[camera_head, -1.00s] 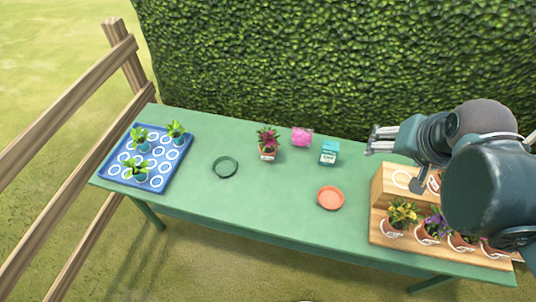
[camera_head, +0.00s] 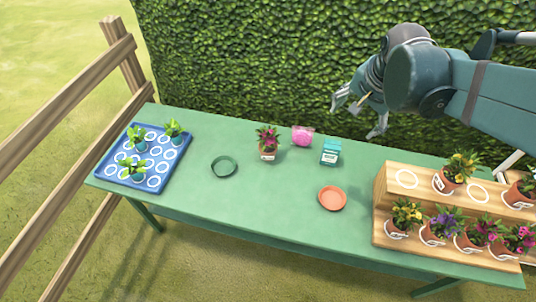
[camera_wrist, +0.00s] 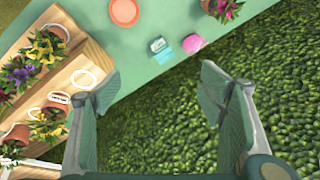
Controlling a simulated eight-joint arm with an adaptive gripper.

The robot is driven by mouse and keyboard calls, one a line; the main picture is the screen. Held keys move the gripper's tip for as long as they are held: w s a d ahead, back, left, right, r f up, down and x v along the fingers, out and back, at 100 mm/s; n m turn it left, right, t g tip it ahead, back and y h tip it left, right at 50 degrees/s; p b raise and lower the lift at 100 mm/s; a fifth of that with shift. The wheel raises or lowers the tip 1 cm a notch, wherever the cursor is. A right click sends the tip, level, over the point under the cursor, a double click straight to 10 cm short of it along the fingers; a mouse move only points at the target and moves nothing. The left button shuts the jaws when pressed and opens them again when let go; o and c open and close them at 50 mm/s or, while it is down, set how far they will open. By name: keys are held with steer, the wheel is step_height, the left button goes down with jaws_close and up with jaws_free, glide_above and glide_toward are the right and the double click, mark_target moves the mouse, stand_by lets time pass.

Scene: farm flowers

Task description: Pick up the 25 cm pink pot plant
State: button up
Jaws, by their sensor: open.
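A potted plant with dark pink flowers (camera_head: 267,138) stands upright, alone, in a labelled terracotta pot at the table's middle back. It shows partly at the wrist view's top edge (camera_wrist: 222,8). Another pink-flowered pot (camera_head: 515,238) stands on the lower step of the wooden stand at right. The labels are too small to read, so I cannot tell which is 25 cm. My gripper (camera_head: 357,115) is open and empty, raised near the table's back edge, right of the lone pink plant and apart from it. Its spread fingers (camera_wrist: 162,85) show in the wrist view.
A pink item (camera_head: 302,136) and a teal box (camera_head: 330,152) stand right of the lone plant. An orange saucer (camera_head: 332,198) and a green ring (camera_head: 223,167) lie on the table. The wooden stand (camera_head: 383,210) holds several pots. A blue tray (camera_head: 110,178) holds green seedlings. A hedge (camera_head: 240,60) stands behind.

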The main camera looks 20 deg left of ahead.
steer(key=w+a+f+m+g+b, duration=0.1)
steer(key=w+a+f+m+b, duration=0.15)
steer(key=w+a+f, duration=0.5)
steer(key=m+g+b, duration=0.3)
steer(key=m+b, duration=0.1)
steer(key=m, duration=0.3)
glide_above(268, 149)
steer(key=shift+h, duration=0.4)
step_height(268, 149, down, 24)
steer(key=shift+d+f, duration=0.1)
steer(key=shift+d, duration=0.05)
steer(key=shift+a+f, duration=0.2)
steer(key=shift+f, duration=0.1)
steer(key=shift+f+b, duration=0.4)
steer(key=shift+f, duration=0.9)
steer(key=shift+w+f+b, duration=0.2)
steer(key=shift+f+b, duration=0.25)
steer(key=shift+f, duration=2.15)
